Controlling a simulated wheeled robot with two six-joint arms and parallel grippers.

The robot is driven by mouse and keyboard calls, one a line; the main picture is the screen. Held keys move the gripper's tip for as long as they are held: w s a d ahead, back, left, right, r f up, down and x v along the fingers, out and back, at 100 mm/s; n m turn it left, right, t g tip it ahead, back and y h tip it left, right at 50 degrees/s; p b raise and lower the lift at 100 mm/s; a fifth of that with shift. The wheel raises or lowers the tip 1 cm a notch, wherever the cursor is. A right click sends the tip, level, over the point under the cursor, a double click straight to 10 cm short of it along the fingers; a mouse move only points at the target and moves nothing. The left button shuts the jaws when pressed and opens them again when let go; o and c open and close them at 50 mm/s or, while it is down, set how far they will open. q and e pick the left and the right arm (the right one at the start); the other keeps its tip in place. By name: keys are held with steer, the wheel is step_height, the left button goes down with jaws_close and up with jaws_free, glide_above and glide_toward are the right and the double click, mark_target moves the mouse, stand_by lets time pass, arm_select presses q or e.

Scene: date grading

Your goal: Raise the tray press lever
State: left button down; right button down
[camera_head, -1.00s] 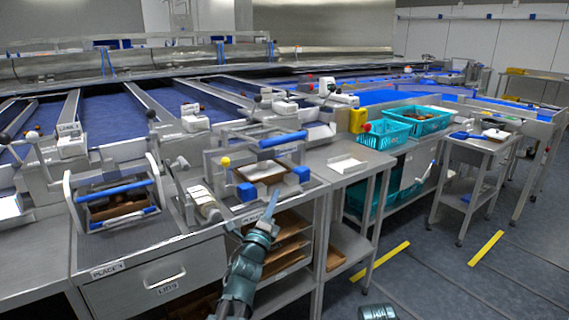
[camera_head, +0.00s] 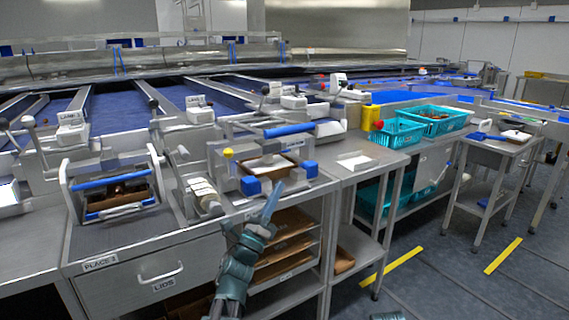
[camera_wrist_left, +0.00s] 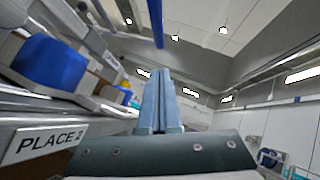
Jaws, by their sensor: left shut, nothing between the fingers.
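The tray press (camera_head: 222,165) stands on the steel bench in the middle of the head view. Its lever has a blue bar handle (camera_head: 288,129) across the top, above a shallow tray (camera_head: 262,172) with a pale inside, set between two blue blocks (camera_head: 250,186). My left gripper (camera_head: 273,193) is in front of the press, fingers shut, empty and pointing up. In the left wrist view the shut fingers (camera_wrist_left: 158,98) point toward a blue bar (camera_wrist_left: 156,20), apparently the handle; the gap cannot be judged.
A similar blue-handled frame (camera_head: 112,182) stands to the left above the lids drawer (camera_head: 158,275). A blue block (camera_wrist_left: 50,62) and a PLACE 2 label (camera_wrist_left: 45,142) are close left in the wrist view. Teal crates (camera_head: 398,134) stand right.

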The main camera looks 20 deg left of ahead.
arm_select(q)
steer(key=s+a+r+p+x, duration=0.1)
steer(key=a+p+x, duration=0.1)
steer(key=p+x, duration=0.7)
steer(key=x, duration=0.4)
steer(key=shift+r+p, duration=0.3)
steer(key=shift+s, duration=0.1)
